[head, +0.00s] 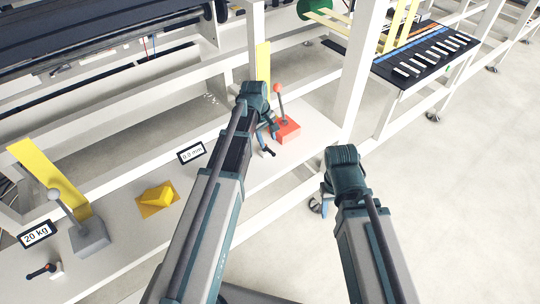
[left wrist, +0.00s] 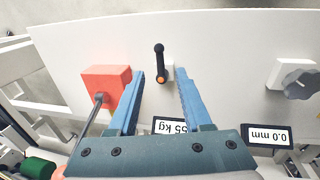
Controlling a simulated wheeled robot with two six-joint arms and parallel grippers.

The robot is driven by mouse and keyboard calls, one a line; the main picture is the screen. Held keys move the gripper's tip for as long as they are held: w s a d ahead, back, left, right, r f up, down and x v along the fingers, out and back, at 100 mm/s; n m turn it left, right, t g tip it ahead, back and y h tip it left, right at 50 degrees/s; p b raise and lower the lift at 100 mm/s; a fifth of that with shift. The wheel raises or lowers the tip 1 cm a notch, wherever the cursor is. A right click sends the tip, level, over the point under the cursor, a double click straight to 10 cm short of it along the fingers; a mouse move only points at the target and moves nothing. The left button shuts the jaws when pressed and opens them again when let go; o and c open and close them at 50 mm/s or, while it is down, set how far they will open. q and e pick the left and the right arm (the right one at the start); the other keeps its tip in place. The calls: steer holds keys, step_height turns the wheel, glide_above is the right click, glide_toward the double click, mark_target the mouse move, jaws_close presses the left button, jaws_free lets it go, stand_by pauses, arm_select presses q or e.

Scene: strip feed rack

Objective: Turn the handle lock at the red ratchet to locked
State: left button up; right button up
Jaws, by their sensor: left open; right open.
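The red ratchet (head: 287,131) is a red block with a grey lever and a red ball on top, standing on the white shelf. In the left wrist view the red block (left wrist: 106,82) is left of my fingers. The handle lock (head: 267,152) is a small black lever on a white base beside it. In the left wrist view the black handle (left wrist: 160,62), with an orange pivot, points up the picture and appears between the fingertips. My left gripper (left wrist: 160,76) is open around that place; contact cannot be told. My right gripper (head: 326,187) is open and away from the ratchet.
A grey ratchet (head: 90,237) with its own black handle (head: 42,271), a "20 kg" display (head: 37,234) and a yellow block (head: 157,196) are at the left. A "0.0 mm" display (head: 191,153) is nearer. A grey knob (left wrist: 298,82) is right of my fingers. A white post (head: 356,70) rises at right.

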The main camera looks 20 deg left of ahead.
mark_target(271, 151)
arm_select(q)
steer(key=f+b, duration=0.3)
steer(key=f, duration=0.1)
steer(key=w+f+b, duration=0.1)
steer(key=f+b, duration=0.1)
steer(key=shift+d+f+b, duration=0.35)
steer(key=shift+d+f, duration=0.05)
jaws_close()
